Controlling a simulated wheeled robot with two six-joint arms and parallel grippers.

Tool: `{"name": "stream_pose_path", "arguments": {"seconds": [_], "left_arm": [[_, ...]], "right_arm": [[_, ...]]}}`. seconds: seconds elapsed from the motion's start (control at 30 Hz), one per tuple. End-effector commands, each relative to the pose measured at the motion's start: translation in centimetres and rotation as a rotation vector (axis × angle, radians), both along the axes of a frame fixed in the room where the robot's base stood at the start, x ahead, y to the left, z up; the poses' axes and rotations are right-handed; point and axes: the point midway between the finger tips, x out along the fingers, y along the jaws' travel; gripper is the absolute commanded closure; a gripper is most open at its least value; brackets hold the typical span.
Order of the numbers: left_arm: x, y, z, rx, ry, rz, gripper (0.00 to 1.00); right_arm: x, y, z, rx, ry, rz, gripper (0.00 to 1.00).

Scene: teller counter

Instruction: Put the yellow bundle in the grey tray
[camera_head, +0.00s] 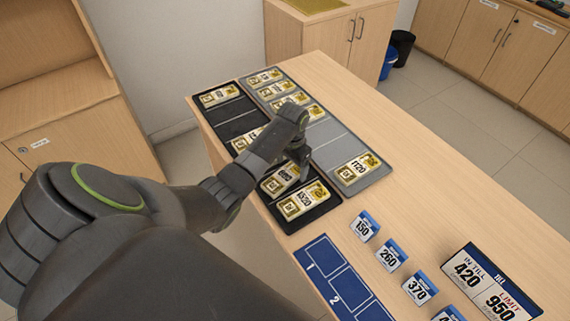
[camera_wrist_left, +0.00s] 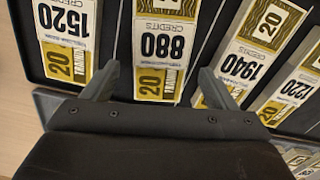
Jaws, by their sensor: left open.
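Several bundles with yellow-gold printed ends and white number labels lie in the black tray (camera_head: 236,110); which one the task means cannot be told by colour. The bundle marked 1520 (camera_head: 303,200) is nearest, and the 880 bundle (camera_head: 279,181) lies beside it. My left gripper (camera_head: 302,170) is open and empty over this part of the tray. In the left wrist view its fingers (camera_wrist_left: 158,72) stand on either side of the 880 bundle (camera_wrist_left: 162,45), with the 1520 bundle (camera_wrist_left: 68,40) to the left and the 1940 bundle (camera_wrist_left: 250,50) to the right. The grey tray (camera_head: 327,133) lies alongside.
The grey tray holds bundles at its far end and one at its near end (camera_head: 357,168); slots between are bare. Number cards (camera_head: 364,226), a blue numbered mat (camera_head: 340,280) and a till sign (camera_head: 490,285) stand nearer. The right side of the counter (camera_head: 400,140) is clear.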

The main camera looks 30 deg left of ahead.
Motion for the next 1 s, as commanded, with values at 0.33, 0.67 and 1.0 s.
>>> {"name": "stream_pose_path", "arguments": {"seconds": [0.33, 0.67, 1.0], "left_arm": [[0.04, 0.00, -1.39, 0.001, -0.002, -0.002, 0.20], [0.04, 0.00, -1.36, 0.001, -0.002, -0.001, 0.58], [0.08, 0.01, -1.12, 0.000, -0.003, -0.001, 0.74]], "right_arm": [[0.01, -0.02, -0.03, 0.000, 0.000, 0.000, 0.24], [0.00, -0.02, -0.03, 0.000, 0.000, 0.000, 0.24], [0.01, -0.03, -0.02, 0.000, 0.000, 0.000, 0.24]]}}
